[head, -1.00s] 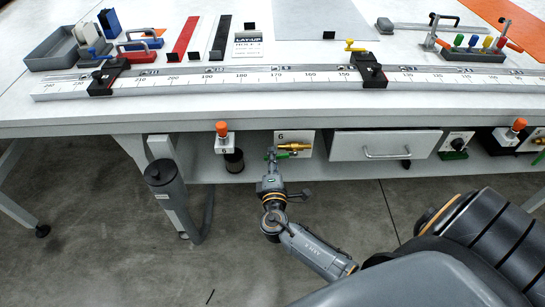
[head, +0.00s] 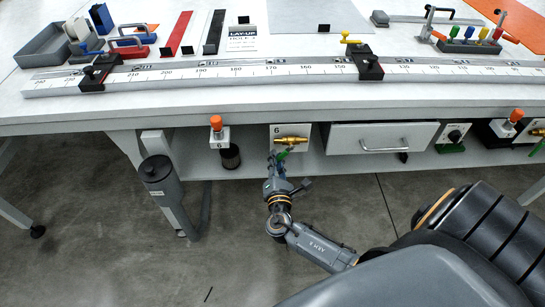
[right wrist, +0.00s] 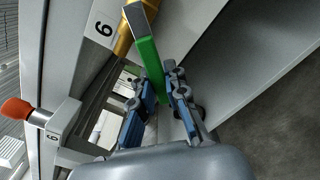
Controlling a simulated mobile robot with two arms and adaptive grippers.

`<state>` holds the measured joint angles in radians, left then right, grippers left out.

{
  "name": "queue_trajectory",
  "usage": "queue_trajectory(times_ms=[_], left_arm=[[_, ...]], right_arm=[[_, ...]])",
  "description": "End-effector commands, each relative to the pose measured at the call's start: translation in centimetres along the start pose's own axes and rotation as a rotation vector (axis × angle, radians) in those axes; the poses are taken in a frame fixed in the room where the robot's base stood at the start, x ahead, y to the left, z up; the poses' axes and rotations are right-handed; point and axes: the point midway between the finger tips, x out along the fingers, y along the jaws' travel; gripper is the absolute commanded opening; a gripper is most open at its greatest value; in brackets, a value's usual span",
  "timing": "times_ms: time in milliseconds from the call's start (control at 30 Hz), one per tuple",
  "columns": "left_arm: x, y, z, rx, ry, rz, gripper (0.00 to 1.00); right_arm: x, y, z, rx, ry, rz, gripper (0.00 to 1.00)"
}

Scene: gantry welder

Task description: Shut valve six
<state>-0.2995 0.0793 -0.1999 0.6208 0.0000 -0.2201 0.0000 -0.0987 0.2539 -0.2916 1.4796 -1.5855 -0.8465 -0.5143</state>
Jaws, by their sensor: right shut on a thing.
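Valve six is a brass valve (head: 291,140) on a white panel marked 6 (head: 277,131), under the table's front edge. Its green lever (head: 282,154) slants down and to the left from the valve body. In the right wrist view the green lever (right wrist: 150,62) runs from the brass body (right wrist: 126,40) down between my fingers. My right gripper (head: 277,161) is shut on the lever's lower part; its blue-padded fingers (right wrist: 158,100) lie on either side. The lever's end is partly hidden by the fingers. My left gripper is out of view.
An orange knob on a white block marked 6 (head: 217,124) sits left of the valve; it also shows in the right wrist view (right wrist: 17,111). A drawer (head: 382,139) is to the right. A grey cylinder (head: 161,175) stands left. The floor below is open.

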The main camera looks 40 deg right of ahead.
Motion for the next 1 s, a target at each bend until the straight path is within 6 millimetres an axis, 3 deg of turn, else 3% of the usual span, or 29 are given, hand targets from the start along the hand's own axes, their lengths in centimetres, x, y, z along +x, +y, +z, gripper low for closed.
queue_trajectory(times_ms=[500, 1000], left_arm=[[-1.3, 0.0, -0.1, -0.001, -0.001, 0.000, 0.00], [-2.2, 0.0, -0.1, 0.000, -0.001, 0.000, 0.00]], right_arm=[[-0.1, -3.0, 0.7, -0.466, 0.005, -0.001, 0.00], [-0.1, -4.3, 1.4, -0.687, 0.005, 0.000, 0.00]])
